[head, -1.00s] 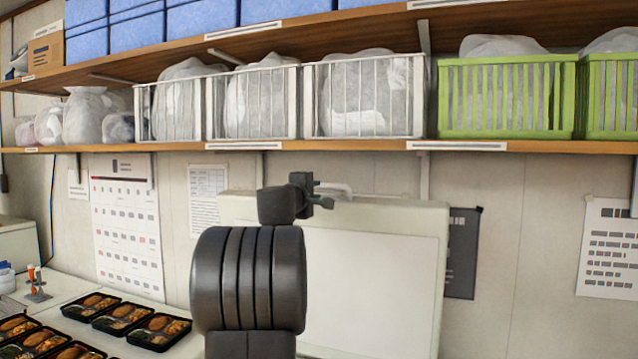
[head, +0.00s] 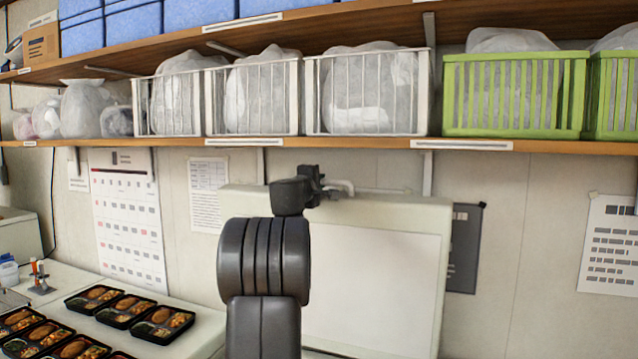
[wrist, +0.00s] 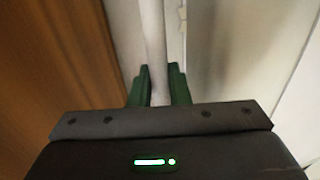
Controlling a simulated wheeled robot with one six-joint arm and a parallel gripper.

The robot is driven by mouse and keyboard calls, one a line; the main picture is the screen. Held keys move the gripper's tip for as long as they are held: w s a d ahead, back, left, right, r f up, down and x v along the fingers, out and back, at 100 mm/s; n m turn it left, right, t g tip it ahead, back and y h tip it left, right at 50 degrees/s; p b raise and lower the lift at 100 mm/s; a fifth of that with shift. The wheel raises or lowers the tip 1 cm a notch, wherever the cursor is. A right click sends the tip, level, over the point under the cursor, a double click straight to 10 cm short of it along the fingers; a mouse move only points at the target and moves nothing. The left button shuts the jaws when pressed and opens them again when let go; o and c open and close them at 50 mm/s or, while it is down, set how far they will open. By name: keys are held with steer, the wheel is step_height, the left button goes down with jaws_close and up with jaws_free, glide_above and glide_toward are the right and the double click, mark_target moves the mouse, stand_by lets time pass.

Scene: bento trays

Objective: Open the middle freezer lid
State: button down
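A large pale freezer lid (head: 375,280) stands raised and close to upright against the back wall in the head view, its panelled inner face turned toward me. Its light handle (head: 345,187) shows at the top edge. My gripper (head: 318,187) is at that handle; its fingers are small and partly hidden in this view. In the wrist view, the green fingers of my gripper (wrist: 160,88) sit on both sides of the pale handle bar (wrist: 153,40), with little or no gap. My arm hides the lid's left part. The freezer body and other lids are out of view.
A wooden shelf (head: 350,144) runs close above the lid, bearing white wire baskets (head: 255,95) and green crates (head: 515,95). Filled black bento trays (head: 160,325) lie on a pale surface at lower left. Papers hang on the wall.

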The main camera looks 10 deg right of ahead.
steer(key=shift+s+a+f+b, duration=0.25)
steer(key=shift+f+b, duration=0.2)
steer(key=shift+b, duration=0.5)
steer(key=shift+s+a+f+b, duration=0.15)
steer(key=shift+s+b, duration=0.1)
steer(key=shift+b, duration=0.35)
steer(key=s+a+f+t+b, duration=0.1)
steer(key=s+a+b, duration=0.1)
steer(key=s+b, duration=0.2)
steer(key=s+a+f+h+b, duration=0.1)
steer(key=s+a+b, duration=0.2)
steer(key=b, duration=0.8)
steer(key=shift+s+a+f+t, duration=0.25)
steer(key=shift+s+t, duration=0.15)
steer(key=shift+s, duration=0.15)
steer(key=c, duration=1.7)
jaws_free()
